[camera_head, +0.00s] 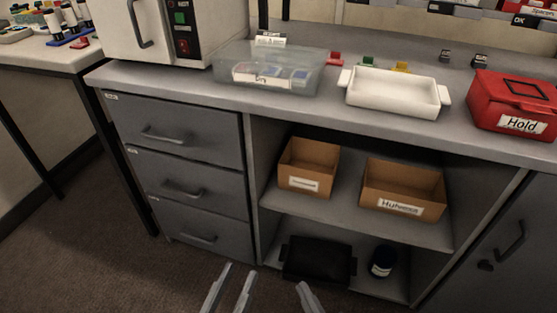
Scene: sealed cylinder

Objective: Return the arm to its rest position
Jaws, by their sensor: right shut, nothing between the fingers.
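My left gripper (233,284) shows at the bottom of the head view, left of centre. Its two pale fingers stand apart with nothing visible between them. My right gripper (308,296) is at the bottom edge just right of it, with its fingers together and empty. Both are over the carpet in front of the cabinet. A dark blue cylinder (382,262) with a pale label stands upright on the lower shelf, apart from both grippers. The arms themselves are mostly out of view.
The grey counter (200,82) carries a clear bin (268,72), a white tray (395,91) and a red "Hold" box (514,104). Two cardboard boxes (308,167) (402,190) stand on the upper shelf. A black tray (318,261) is on the lower shelf. Carpet in front is clear.

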